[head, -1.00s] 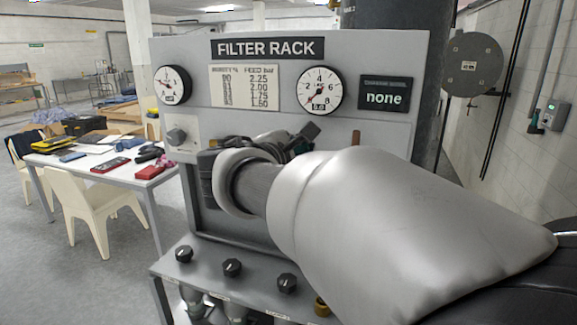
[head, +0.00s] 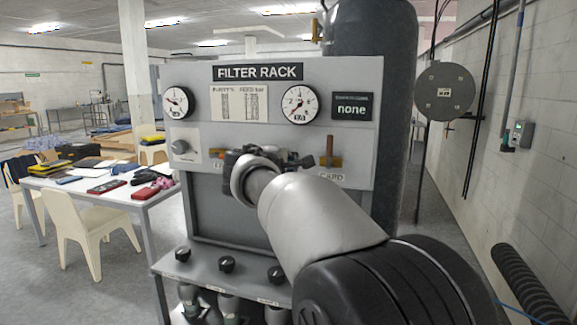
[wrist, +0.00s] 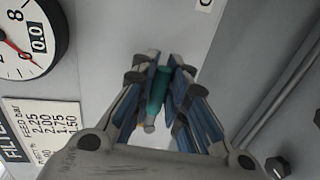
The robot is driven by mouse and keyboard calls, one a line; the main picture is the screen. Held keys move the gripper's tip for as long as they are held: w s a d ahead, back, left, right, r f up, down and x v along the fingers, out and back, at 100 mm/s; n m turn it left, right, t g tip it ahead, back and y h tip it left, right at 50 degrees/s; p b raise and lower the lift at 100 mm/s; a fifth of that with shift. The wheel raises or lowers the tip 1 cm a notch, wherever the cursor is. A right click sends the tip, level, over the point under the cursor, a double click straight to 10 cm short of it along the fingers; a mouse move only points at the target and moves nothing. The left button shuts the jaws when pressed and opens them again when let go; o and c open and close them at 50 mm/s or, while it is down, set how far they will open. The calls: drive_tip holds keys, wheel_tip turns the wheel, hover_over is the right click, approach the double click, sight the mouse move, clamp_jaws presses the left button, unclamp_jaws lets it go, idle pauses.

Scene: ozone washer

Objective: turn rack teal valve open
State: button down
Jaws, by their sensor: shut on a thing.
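The grey filter rack (head: 215,140) stands ahead in the head view. In the wrist view, my gripper (wrist: 166,68) is shut on the teal valve handle (wrist: 157,92), with a blue finger along each side of it. The handle lies roughly along the fingers, and its lower end with a small grey tip shows between them. In the head view, my gripper (head: 245,155) is at the rack's front panel, largely hidden behind my wrist. The teal valve is hidden there, and I cannot tell how far it is turned.
A brown-handled lever (head: 329,150) is right of my gripper. A round gauge (head: 300,105) is above, also showing in the wrist view (wrist: 28,40) with 0.0. Black knobs (head: 227,264) line the lower shelf. A cluttered table (head: 100,180) stands left; a dark tank (head: 370,60) is behind.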

drive_tip(key=shift+a+f, duration=0.1)
drive_tip(key=shift+f, duration=0.15)
drive_tip(key=c, duration=1.8)
unclamp_jaws()
drive_tip(key=shift+s+r, duration=0.1)
drive_tip(key=shift+o, duration=1.1)
drive_tip(key=shift+r, duration=0.1)
drive_tip(key=v, duration=1.2)
